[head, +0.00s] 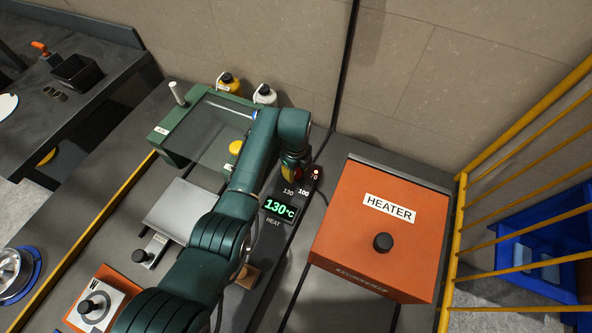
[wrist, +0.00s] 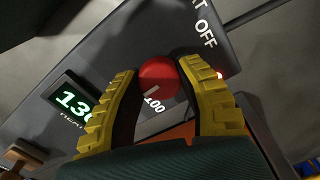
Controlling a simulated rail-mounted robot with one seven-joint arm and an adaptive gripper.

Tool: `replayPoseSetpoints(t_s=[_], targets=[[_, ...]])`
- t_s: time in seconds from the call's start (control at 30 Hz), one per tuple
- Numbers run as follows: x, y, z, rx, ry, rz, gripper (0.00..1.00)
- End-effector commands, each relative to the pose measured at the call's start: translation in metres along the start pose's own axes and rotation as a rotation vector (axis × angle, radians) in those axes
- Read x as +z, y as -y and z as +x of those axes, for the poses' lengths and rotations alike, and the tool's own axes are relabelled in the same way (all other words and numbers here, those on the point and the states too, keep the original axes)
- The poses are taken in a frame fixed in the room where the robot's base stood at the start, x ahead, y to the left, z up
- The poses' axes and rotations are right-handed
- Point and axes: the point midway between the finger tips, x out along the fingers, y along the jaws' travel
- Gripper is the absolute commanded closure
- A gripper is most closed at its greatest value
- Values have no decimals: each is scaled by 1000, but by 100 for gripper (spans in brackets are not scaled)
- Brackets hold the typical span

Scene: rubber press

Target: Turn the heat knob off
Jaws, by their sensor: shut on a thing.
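The red heat knob (wrist: 158,77) sits on a dark control panel (head: 272,237), between the yellow fingers of my gripper (wrist: 155,70). The fingers are shut on the knob from both sides. In the head view my gripper (head: 290,174) is over the panel's far part and hides most of the knob. Marks 130, 100 and 70 lie around it, and OFF is printed beyond it in the wrist view. The green display (head: 280,207) reads 130°C, with HEAT printed below. A small light (head: 316,172) glows by the 70 mark.
An orange HEATER box (head: 365,250) with a black knob stands right of the panel. A green frame with a clear cover (head: 205,132) and a grey plate (head: 185,210) are to the left. Two small bottles stand behind. A yellow railing (head: 530,160) bounds the right side.

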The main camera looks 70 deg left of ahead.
Motion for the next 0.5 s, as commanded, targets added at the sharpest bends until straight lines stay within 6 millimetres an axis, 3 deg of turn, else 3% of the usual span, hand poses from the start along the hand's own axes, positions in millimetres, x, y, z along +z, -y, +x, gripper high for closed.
replayPoseSetpoints(t_s=[0.5], targets=[[0, -1, 0, 3, 0, -388, 99]])
